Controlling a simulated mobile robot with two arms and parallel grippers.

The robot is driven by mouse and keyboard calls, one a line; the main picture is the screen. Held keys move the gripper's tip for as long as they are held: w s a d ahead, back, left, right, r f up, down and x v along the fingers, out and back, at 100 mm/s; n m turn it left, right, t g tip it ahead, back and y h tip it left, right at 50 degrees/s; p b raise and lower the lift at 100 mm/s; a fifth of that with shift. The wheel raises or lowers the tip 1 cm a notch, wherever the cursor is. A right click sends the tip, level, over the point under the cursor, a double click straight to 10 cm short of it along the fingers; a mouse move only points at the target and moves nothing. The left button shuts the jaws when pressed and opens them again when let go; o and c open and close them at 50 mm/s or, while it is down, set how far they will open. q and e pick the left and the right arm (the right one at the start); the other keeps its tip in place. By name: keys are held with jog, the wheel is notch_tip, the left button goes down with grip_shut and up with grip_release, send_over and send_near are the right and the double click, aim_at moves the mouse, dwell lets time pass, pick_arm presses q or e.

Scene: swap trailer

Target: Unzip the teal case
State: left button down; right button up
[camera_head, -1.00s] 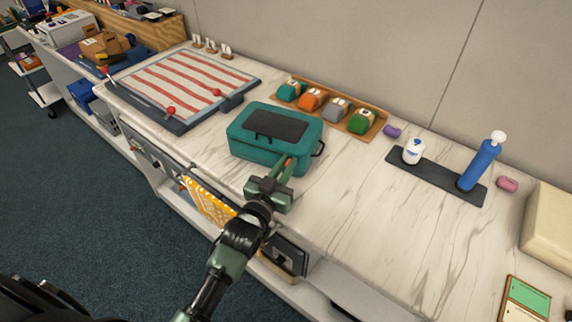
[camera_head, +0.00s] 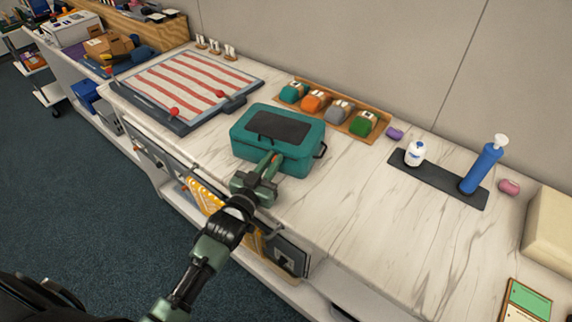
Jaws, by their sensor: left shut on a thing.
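The teal case (camera_head: 300,165) lies closed on the white marble counter (camera_head: 350,205), with a dark panel (camera_head: 277,126) on its lid. My left gripper (camera_head: 267,162) is at the front side of the case. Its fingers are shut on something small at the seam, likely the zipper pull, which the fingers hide. A dark handle shows at the right end of the case. My right gripper is not in view.
A red-striped board (camera_head: 190,85) lies left of the case. A wooden tray (camera_head: 330,118) with several coloured items stands behind it. A white bottle (camera_head: 414,153) and a blue bottle (camera_head: 480,168) stand on a dark mat to the right. The counter between is clear.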

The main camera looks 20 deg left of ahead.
aim_at(235, 138)
pick_arm(q)
jog(key=a, duration=0.4)
jog(key=w+a, duration=0.1)
jog(key=a, duration=0.8)
jog(key=shift+w+a+b, duration=0.25)
jog(key=shift+a+b, duration=0.1)
jog(key=shift+b, duration=0.05)
jog(key=c, duration=1.5)
grip_release()
jog(key=shift+s+f, duration=0.1)
jog(key=shift+s, duration=0.4)
jog(key=s, duration=0.6)
jog(key=shift+s+a+b, duration=0.4)
jog(key=shift+a+b, duration=0.05)
